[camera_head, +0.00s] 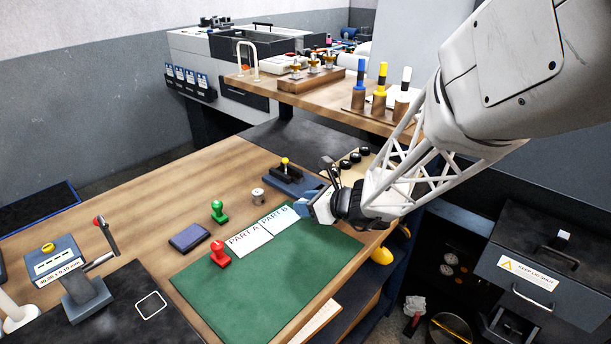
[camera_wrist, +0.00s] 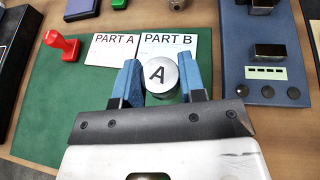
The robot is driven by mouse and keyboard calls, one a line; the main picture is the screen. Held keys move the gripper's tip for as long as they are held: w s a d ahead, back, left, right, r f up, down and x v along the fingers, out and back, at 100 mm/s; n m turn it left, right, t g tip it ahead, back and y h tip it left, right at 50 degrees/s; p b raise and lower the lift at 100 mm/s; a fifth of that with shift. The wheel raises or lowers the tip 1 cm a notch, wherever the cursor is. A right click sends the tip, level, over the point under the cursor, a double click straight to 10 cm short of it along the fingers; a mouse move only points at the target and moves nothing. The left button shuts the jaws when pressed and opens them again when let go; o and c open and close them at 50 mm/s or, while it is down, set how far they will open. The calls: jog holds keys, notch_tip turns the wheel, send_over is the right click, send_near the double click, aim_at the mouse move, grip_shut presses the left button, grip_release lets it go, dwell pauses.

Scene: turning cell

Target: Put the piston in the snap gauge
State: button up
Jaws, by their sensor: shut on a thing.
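The piston (camera_wrist: 161,75), a pale metal cylinder with a black letter A on its top face, is between the blue fingers of my gripper (camera_wrist: 160,80) in the wrist view. My gripper is shut on it over the green mat, just below the PART B card. In the head view my gripper (camera_head: 313,204) is above the mat's far right corner; the piston is hard to make out there. The blue fixture with two steel blocks (camera_wrist: 268,122), which looks like the snap gauge, lies right of the piston. It shows partly behind my gripper in the head view (camera_head: 293,183).
The green mat (camera_head: 265,285) carries PART A and PART B cards and a red stamp (camera_head: 220,253). A green stamp (camera_head: 218,211), an ink pad (camera_head: 189,237) and a small metal cylinder (camera_head: 258,195) stand beyond. A lever device (camera_head: 88,295) stands at left. The mat's front is clear.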

jog(key=shift+m+t+h, duration=0.3)
jog(key=shift+m+t, duration=0.2)
jog(key=shift+t, duration=0.1)
jog(key=shift+w+d+r, duration=0.1)
jog(key=shift+w+d, duration=0.2)
jog(key=shift+d, duration=0.5)
jog(key=shift+w+d+r, duration=0.15)
jog(key=shift+w+d, duration=0.1)
jog(key=shift+d, duration=0.5)
jog(key=shift+w+d+r, duration=0.1)
jog(key=shift+w+d, duration=0.2)
jog(key=shift+d, duration=0.5)
jog(key=shift+w, duration=0.15)
send_over(311, 188)
jog(key=shift+f, duration=0.75)
jog(key=shift+f, duration=1.75)
jog(key=shift+f, duration=0.1)
jog(key=o, duration=1)
jog(key=shift+c, duration=0.2)
